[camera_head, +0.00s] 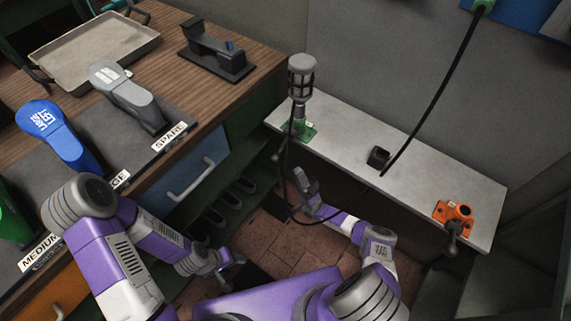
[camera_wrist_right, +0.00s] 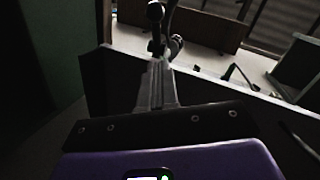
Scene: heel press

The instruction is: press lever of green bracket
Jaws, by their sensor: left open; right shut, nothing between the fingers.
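The green bracket (camera_head: 305,131) sits at the left end of the pale shelf, with a grey caged lamp (camera_head: 302,75) standing on it. Its dark lever, with a round knob (camera_head: 276,157), hangs over the shelf's front edge. My right gripper (camera_head: 299,176) is shut and empty, below the shelf edge and a little right of the knob, apparently apart from it. In the right wrist view, the shut fingers (camera_wrist_right: 158,66) point toward a dark ball knob (camera_wrist_right: 155,12) just ahead. My left gripper (camera_head: 238,258) is open and empty, low over the floor.
An orange bracket (camera_head: 454,211) with its own lever sits at the shelf's right end. A wooden bench with tools and a tray (camera_head: 95,52) stands left.

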